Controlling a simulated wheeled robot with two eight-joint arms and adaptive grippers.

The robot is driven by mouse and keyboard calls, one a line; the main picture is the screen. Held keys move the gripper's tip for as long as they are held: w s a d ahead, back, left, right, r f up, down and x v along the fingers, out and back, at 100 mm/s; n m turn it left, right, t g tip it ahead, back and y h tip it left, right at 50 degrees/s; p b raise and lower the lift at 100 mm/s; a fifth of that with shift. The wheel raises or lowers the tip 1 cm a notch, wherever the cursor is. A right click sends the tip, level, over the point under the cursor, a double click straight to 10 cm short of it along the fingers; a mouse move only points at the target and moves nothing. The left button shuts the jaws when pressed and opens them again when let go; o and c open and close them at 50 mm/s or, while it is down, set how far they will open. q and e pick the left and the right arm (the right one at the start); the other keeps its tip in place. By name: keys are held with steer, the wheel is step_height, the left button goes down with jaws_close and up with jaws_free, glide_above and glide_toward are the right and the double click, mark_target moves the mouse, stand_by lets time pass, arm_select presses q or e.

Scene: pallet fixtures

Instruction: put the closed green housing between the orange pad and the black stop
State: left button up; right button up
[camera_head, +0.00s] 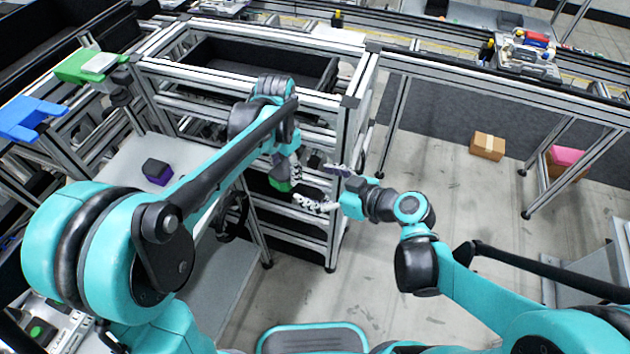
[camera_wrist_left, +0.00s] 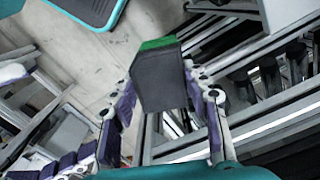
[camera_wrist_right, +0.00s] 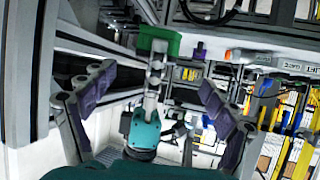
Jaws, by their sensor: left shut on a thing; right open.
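The green housing (camera_head: 281,185) is held in the air by my left gripper (camera_head: 284,174), in front of the rack. In the left wrist view it is a dark grey box with a green face (camera_wrist_left: 158,78), between the two finger pads. The right wrist view shows its green side (camera_wrist_right: 160,41) beyond my right gripper's spread fingers. My right gripper (camera_head: 325,186) is open and empty, just right of the housing and apart from it. I cannot make out the orange pad or the black stop in any view.
An aluminium rack with a black bin (camera_head: 215,62) stands behind the grippers. A black and purple box (camera_head: 157,171) sits on a grey shelf at left. Green-white (camera_head: 90,66) and blue (camera_head: 32,118) parts are farther left. A cardboard box (camera_head: 487,147) lies on open floor at right.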

mark_target(281, 172)
steer(key=shift+n+y, duration=0.3)
steer(key=x, duration=1.2)
steer(key=shift+w+a+r, duration=0.15)
steer(key=shift+a, duration=0.05)
steer(key=c, duration=1.3)
arm_select(q)
steer(key=o, duration=1.3)
